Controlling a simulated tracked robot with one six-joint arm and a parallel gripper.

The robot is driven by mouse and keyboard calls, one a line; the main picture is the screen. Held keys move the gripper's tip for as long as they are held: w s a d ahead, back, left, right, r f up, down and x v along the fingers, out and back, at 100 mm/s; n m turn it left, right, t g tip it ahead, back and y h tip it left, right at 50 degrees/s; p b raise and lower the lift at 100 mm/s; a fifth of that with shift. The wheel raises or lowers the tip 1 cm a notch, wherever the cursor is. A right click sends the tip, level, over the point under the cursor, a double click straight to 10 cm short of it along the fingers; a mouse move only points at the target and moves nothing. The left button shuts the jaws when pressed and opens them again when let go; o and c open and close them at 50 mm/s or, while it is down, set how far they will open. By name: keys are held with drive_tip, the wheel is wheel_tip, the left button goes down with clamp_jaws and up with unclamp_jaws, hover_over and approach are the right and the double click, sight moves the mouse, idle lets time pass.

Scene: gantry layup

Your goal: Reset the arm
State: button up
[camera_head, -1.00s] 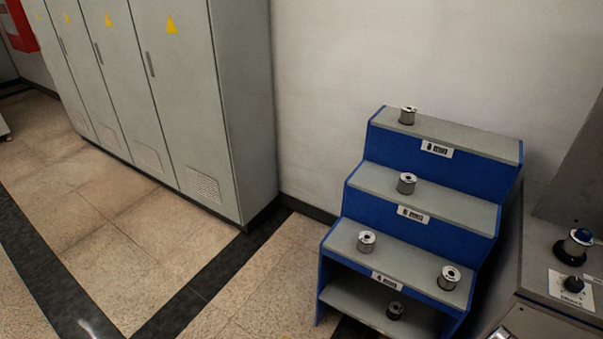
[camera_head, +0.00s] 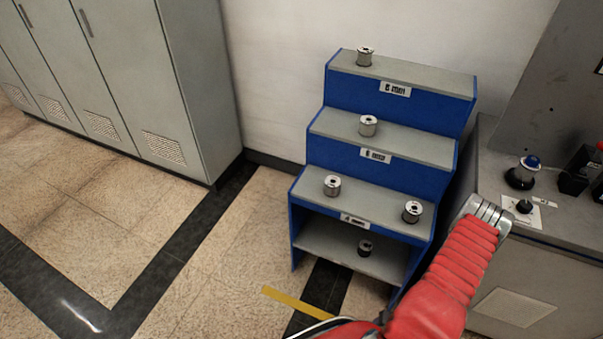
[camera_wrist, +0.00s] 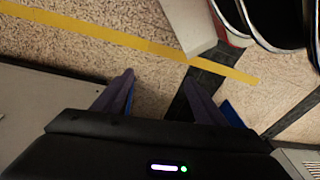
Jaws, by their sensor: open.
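My gripper (camera_wrist: 158,90) shows in the wrist view with its two dark fingers spread apart. Nothing is between them but the tiled floor seen below. My red-sleeved arm rises from the lower edge of the head view and leans to the right, in front of the lower right of the blue stepped rack and the grey console. The gripper's fingers cannot be made out in the head view.
A blue stepped rack (camera_head: 380,118) holds several metal spools, one (camera_head: 412,211) close to my arm. A grey console (camera_head: 535,270) with knobs stands at right. Grey cabinets (camera_head: 195,90) line the left wall. Tiled floor (camera_head: 110,210) at left is free.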

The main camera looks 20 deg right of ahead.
drive_tip(key=w+a+r+g, duration=0.1)
drive_tip(key=w+r, duration=0.3)
drive_tip(key=r, duration=0.9)
drive_tip(key=w+a+r+n+g, duration=0.1)
drive_tip(key=w+a+r+g, duration=0.15)
drive_tip(key=r, duration=1.05)
drive_tip(key=w+a+r, duration=0.1)
drive_tip(key=w+r, duration=0.3)
drive_tip(key=r, duration=0.9)
drive_tip(key=a+r+n+t, duration=0.3)
drive_tip(key=a+r, duration=1)
drive_tip(key=r, duration=0.4)
drive_tip(key=a+r+n+t, duration=0.3)
drive_tip(key=a+r+t, duration=0.1)
drive_tip(key=a+r, duration=0.9)
drive_tip(key=shift+a+r+n, duration=0.2)
drive_tip(key=shift+r+n, duration=0.2)
drive_tip(key=shift+r, duration=1.65)
drive_tip(key=shift+w, duration=0.1)
